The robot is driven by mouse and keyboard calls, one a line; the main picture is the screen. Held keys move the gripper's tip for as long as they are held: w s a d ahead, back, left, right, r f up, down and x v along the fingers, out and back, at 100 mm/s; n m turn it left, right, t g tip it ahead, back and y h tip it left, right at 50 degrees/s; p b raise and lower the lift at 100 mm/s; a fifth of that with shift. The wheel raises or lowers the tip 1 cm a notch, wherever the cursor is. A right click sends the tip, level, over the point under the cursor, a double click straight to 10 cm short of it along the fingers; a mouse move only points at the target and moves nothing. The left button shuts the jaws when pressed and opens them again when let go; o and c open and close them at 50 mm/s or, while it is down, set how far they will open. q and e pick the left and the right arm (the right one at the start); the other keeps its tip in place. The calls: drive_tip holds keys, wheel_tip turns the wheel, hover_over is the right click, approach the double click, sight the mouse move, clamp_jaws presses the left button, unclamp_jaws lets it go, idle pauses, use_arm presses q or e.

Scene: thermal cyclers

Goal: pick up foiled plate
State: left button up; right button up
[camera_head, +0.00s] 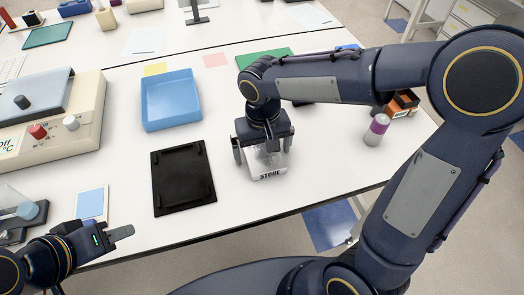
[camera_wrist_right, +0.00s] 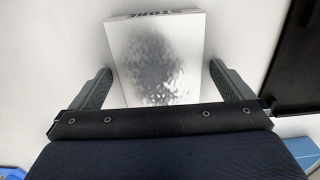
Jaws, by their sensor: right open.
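The foiled plate (camera_wrist_right: 157,55) has a silvery, dimpled foil top in the right wrist view. In the head view the foiled plate (camera_head: 268,170) lies on the white table, partly hidden by my right gripper, with "STORE" on its front edge. My right gripper (camera_head: 262,160) is over it, pointing down and open. In the wrist view my right gripper's fingers (camera_wrist_right: 157,88) stand on either side of the plate, with a gap on both sides. My left gripper (camera_head: 115,236) is at the lower left near the table's front edge, away from the plate; I cannot tell its opening.
A black tray (camera_head: 183,178) lies left of the plate. A blue bin (camera_head: 171,98) stands behind it. A thermal cycler (camera_head: 55,110) is at the far left. A purple-banded tube (camera_head: 376,129) stands at right. The table front edge is close to the plate.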

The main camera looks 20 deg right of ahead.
drive_tip(key=shift+c, duration=0.4)
drive_tip(key=c, duration=1)
